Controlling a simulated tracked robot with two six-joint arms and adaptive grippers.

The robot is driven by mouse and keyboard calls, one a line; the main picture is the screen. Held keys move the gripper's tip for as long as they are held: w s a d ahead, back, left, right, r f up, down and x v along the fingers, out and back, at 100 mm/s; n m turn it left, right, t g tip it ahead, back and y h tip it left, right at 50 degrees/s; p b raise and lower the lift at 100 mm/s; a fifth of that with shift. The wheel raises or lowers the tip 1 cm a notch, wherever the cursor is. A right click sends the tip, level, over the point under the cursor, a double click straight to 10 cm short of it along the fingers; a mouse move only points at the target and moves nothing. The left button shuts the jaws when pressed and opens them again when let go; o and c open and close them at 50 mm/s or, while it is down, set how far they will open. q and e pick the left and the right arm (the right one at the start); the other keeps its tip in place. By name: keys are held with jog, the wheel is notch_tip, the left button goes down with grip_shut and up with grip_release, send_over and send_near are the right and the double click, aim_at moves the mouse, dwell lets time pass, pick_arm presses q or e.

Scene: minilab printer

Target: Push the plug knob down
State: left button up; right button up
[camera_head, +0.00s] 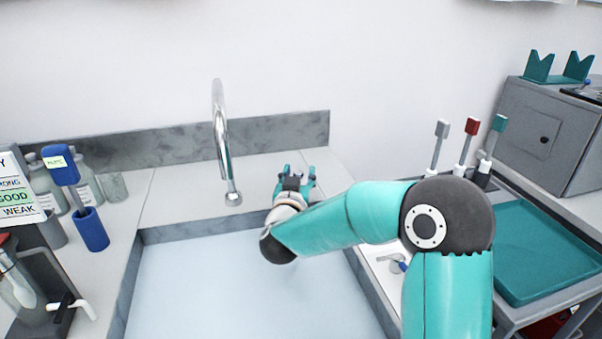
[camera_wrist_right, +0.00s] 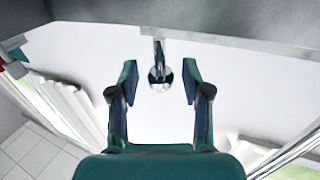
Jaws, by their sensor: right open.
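The plug knob (camera_wrist_right: 160,77) shows in the right wrist view as a small chrome post with a round shiny end. It appears between the two fingertips, on or above the white sink surround; the exact gap to the fingers cannot be told. My right gripper (camera_wrist_right: 158,85) is open, with nothing between its fingers. In the head view my right gripper (camera_head: 293,180) is over the white ledge behind the basin, right of the chrome faucet (camera_head: 221,140). The knob cannot be made out there, likely hidden by the gripper. My left gripper is not in view.
The sink basin (camera_head: 240,285) lies below my right arm. A grey backsplash (camera_head: 150,147) runs behind the ledge. Bottles and a blue-handled brush (camera_head: 66,172) stand at left. Several coloured-top handles (camera_head: 470,132), a teal tray (camera_head: 545,250) and a grey box (camera_head: 548,135) are at right.

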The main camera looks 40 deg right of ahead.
jog(key=shift+d, duration=0.15)
grip_shut()
jog(key=shift+f, duration=0.1)
jog(key=shift+f+b, duration=0.85)
jog(key=shift+f, duration=0.1)
jog(key=shift+r, duration=0.1)
grip_release()
